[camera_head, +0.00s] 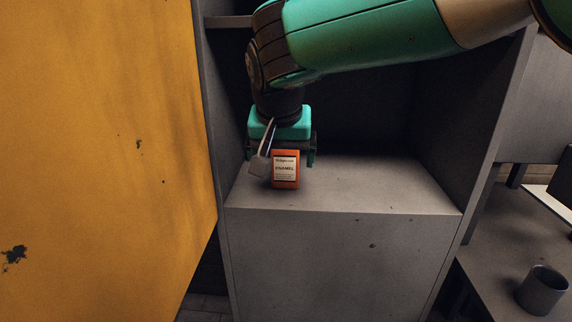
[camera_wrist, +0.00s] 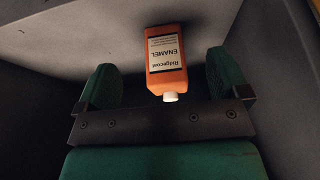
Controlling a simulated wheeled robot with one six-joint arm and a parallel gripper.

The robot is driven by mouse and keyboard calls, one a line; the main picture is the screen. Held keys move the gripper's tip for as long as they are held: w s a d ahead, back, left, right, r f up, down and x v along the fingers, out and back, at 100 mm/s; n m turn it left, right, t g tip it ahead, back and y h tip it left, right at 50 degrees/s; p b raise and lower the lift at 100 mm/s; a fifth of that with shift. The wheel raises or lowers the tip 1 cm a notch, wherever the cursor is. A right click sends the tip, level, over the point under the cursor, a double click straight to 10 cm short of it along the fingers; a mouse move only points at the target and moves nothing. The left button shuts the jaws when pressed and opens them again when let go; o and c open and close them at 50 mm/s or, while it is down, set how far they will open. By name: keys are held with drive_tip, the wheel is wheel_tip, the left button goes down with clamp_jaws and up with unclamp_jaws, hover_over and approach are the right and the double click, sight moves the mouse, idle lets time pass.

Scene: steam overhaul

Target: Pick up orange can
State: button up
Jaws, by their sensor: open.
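The orange can (camera_head: 286,170) is a flat rectangular one with a white ENAMEL label. It stands on the grey shelf of an open cabinet. In the wrist view the can (camera_wrist: 166,62) shows its label upside down, with its white cap towards my gripper's palm. My green gripper (camera_head: 282,160) hangs down over the can. In the wrist view my gripper (camera_wrist: 162,68) is open, one finger on each side of the can, with a visible gap on both sides. The can's cap is hidden in the head view.
The grey cabinet (camera_head: 340,255) has side walls close on both sides. A large yellow panel (camera_head: 110,150) fills the left. The shelf right of the can is clear. A grey mug (camera_head: 542,290) stands on a lower surface at the far right.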

sight(286, 160)
drive_tip(key=w+p, duration=0.2)
drive_tip(key=w, duration=0.6)
drive_tip(key=shift+w+d, duration=0.1)
drive_tip(key=shift+d, duration=0.1)
drive_tip(key=shift+b+x, duration=0.3)
drive_tip(key=shift+x, duration=1.2)
drive_tip(key=shift+c, duration=0.4)
drive_tip(key=c, duration=1.1)
drive_tip(key=shift+r, duration=0.1)
drive_tip(key=shift+c, duration=0.5)
drive_tip(key=shift+r, duration=0.1)
